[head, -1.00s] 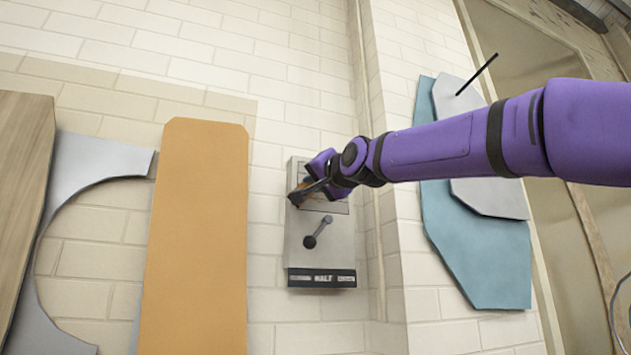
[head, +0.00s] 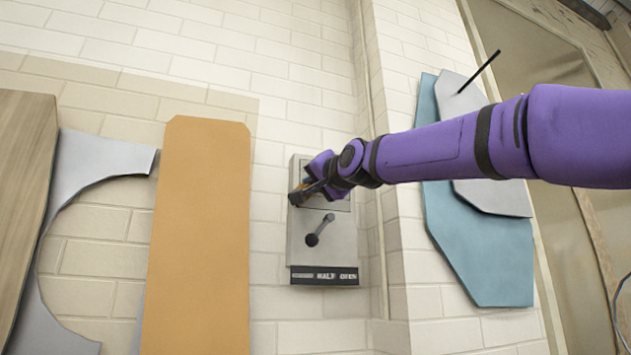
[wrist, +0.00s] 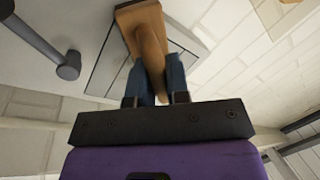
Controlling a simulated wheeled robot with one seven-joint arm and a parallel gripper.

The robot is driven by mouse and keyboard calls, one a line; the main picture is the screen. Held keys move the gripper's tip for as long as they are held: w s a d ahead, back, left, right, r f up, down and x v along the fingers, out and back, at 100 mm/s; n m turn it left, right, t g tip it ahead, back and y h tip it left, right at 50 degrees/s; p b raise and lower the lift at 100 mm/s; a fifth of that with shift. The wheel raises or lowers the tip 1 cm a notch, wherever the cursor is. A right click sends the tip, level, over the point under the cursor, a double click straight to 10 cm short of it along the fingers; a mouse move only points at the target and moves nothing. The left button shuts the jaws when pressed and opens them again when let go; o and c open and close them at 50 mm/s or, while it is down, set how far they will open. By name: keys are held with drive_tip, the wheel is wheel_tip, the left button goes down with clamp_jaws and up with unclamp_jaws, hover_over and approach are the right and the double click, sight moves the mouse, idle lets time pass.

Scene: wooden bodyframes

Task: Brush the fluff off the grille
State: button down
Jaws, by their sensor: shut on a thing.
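My gripper (head: 306,193) is shut on a brown wooden brush (wrist: 148,40), whose handle runs between the two dark fingers in the wrist view. The brush head is at the top of that view, in front of a grey wall box (head: 322,259). In the head view my gripper is at the upper part of this box. A framed panel, likely the grille (wrist: 106,66), lies behind the brush in the wrist view. My gripper and the brush cover part of it. I cannot make out any fluff, nor whether the brush touches the panel.
A dark lever (head: 320,229) sticks out of the box just below my gripper. A label strip (head: 324,276) runs along the box's bottom. An orange board (head: 200,235) stands to the left. Blue (head: 478,250) and grey (head: 490,190) panels hang on the right wall.

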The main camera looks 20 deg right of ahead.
drive_tip(key=shift+w, duration=0.1)
drive_tip(key=shift+d, duration=3.75)
drive_tip(key=shift+a, duration=3.75)
drive_tip(key=a+r+v, duration=0.1)
drive_tip(key=v, duration=0.4)
drive_tip(key=shift+s, duration=0.55)
drive_tip(key=shift+s+d+f, duration=0.1)
drive_tip(key=shift+s, duration=0.05)
